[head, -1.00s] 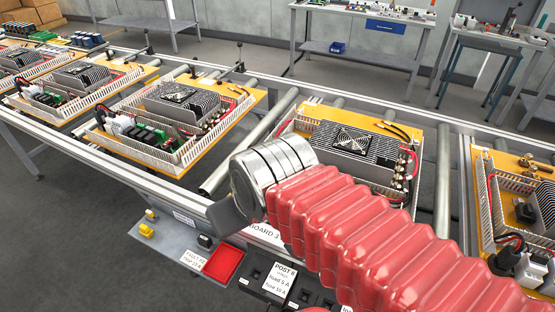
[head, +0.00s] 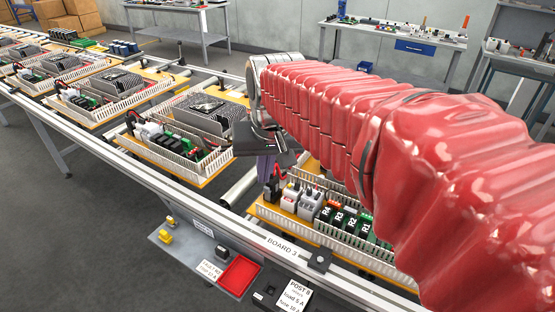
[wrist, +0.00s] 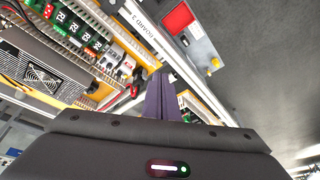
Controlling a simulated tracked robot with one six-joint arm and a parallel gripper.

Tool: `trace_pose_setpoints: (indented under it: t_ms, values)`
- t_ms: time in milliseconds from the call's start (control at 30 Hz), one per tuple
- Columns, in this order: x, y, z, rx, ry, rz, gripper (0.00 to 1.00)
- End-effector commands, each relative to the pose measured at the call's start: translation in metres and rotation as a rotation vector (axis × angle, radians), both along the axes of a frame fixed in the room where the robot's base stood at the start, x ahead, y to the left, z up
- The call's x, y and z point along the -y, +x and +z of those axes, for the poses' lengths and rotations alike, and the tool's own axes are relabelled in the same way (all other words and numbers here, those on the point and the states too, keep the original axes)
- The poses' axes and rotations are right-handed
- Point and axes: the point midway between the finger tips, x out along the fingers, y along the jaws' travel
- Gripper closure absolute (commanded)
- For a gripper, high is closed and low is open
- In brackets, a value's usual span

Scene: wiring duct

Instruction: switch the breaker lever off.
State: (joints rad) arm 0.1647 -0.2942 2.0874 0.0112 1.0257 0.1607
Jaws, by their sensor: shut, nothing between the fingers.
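Two pale breaker-like blocks, the left one (head: 291,197) and the right one (head: 310,205), stand at the left front of the board labelled BOARD 3. Pale blocks also show in the wrist view (wrist: 125,68). The breaker lever is too small for me to tell its position. My gripper (head: 266,174) is above and just behind these blocks, its purple fingers partly shown. In the wrist view my gripper's fingers (wrist: 159,76) are together and empty, their tips apparently apart from the blocks. My red-sleeved arm covers the back of the board.
Black and green relays (head: 350,223) stand right of the blocks, inside slotted wiring duct. The conveyor's front rail (head: 330,262) carries a knob. A red tray (head: 240,275) sits on the front shelf. Another board (head: 185,130) lies to the left.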

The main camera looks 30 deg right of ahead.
Motion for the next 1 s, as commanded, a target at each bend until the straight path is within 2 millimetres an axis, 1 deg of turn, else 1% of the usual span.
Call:
trace_pose_setpoints:
  t_ms: [33, 100, 267, 467, 767, 1000]
  values:
    - [0.006, 0.010, -0.001, -0.012, 0.005, -0.022, 1.00]
    - [0.014, 0.021, -0.001, -0.028, 0.014, -0.050, 1.00]
    - [0.034, 0.047, -0.005, -0.059, 0.032, -0.119, 1.00]
    - [0.061, 0.078, -0.014, -0.101, 0.055, -0.204, 1.00]
    - [0.106, 0.120, -0.037, -0.161, 0.089, -0.331, 1.00]
    - [0.145, 0.148, -0.064, -0.208, 0.116, -0.434, 1.00]
